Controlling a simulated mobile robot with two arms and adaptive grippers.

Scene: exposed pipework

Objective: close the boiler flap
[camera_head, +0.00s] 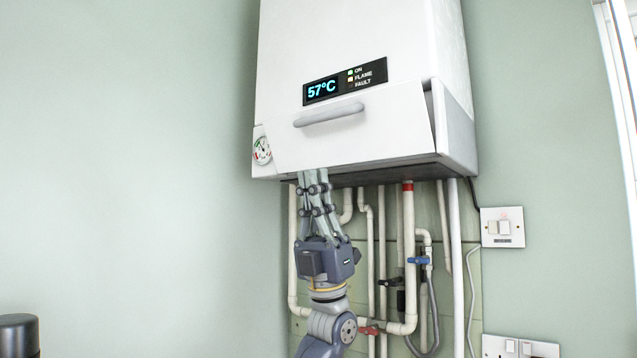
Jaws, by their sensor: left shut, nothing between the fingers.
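The boiler (360,40) is a white wall unit with a display reading 57°C. Its flap (390,125) is the white lower front panel with a grey bar handle (330,114). A dark wedge-shaped gap, wider at the top, shows along the flap's right edge, so the flap stands slightly ajar. My left gripper (312,174) points up from below, shut and empty, with its fingertips at the flap's lower edge, left of centre and below the handle. I cannot tell whether they touch the flap. My right gripper is not in view.
Several white pipes (382,250) run down the wall under the boiler, beside and behind my left arm, with blue (418,260), black and red valve handles. A pressure gauge (262,150) sits at the boiler's lower left. A switch plate (502,227) is on the right. The wall left is bare.

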